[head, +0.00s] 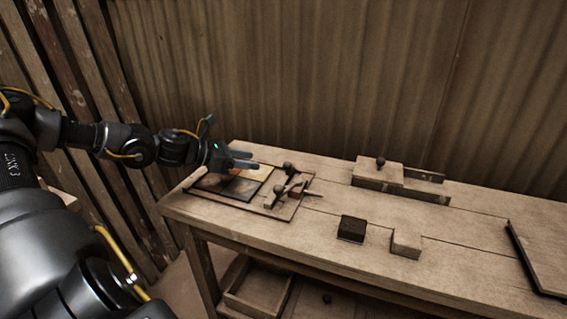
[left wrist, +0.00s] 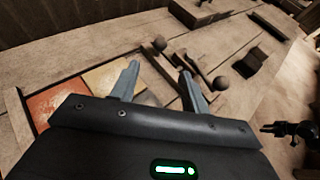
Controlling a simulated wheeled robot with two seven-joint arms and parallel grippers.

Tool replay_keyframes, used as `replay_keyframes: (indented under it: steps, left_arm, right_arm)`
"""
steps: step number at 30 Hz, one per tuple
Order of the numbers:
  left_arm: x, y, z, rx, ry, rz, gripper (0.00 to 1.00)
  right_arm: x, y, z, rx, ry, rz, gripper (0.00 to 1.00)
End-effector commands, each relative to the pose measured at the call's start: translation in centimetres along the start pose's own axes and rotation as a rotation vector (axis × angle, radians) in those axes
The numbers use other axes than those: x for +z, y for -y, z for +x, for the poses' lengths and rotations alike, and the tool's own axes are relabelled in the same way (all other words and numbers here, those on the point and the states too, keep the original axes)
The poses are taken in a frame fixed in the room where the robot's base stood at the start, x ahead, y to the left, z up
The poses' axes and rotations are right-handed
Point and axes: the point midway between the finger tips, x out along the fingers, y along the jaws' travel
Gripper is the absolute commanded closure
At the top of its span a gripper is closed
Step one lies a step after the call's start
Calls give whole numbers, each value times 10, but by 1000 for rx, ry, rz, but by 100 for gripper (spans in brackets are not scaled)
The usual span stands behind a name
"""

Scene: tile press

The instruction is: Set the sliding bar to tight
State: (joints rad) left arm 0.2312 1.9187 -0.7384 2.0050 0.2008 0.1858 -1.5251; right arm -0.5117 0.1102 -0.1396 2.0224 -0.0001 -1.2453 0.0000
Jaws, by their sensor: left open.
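The tile press is a shallow wooden frame (head: 285,213) at the left end of the bench. A dark wooden sliding bar assembly (head: 290,190) with round knobs lies across its right part. It also shows in the left wrist view, with a dark knob (left wrist: 221,83) at its near right. No readable "tight" mark shows. My left gripper (head: 256,160) is open and empty, above the tiles and left of the bar. In the left wrist view its fingertips (left wrist: 160,71) straddle part of the bar; contact cannot be told. A dark shape, apparently my right gripper (left wrist: 288,129), is small at the right.
An orange tile (left wrist: 58,102) and a pale tile (left wrist: 108,76) lie in the frame. A knobbed wooden block (head: 378,172) stands at the back. A black block (head: 352,229) and a pale block (head: 406,243) sit near the front. Bare bench lies between them.

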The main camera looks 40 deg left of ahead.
Motion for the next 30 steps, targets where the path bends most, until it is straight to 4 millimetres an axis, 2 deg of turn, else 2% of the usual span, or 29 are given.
replay_keyframes:
  steps: [14, 30]
  left_arm:
    - [0, -1, 55, 3, 7, -8, 54]
    - [0, -2, 100, 6, 3, -4, 54]
  right_arm:
    - [1, 0, 2, -1, 2, 0, 64]
    - [13, 2, 30, -3, 20, -3, 64]
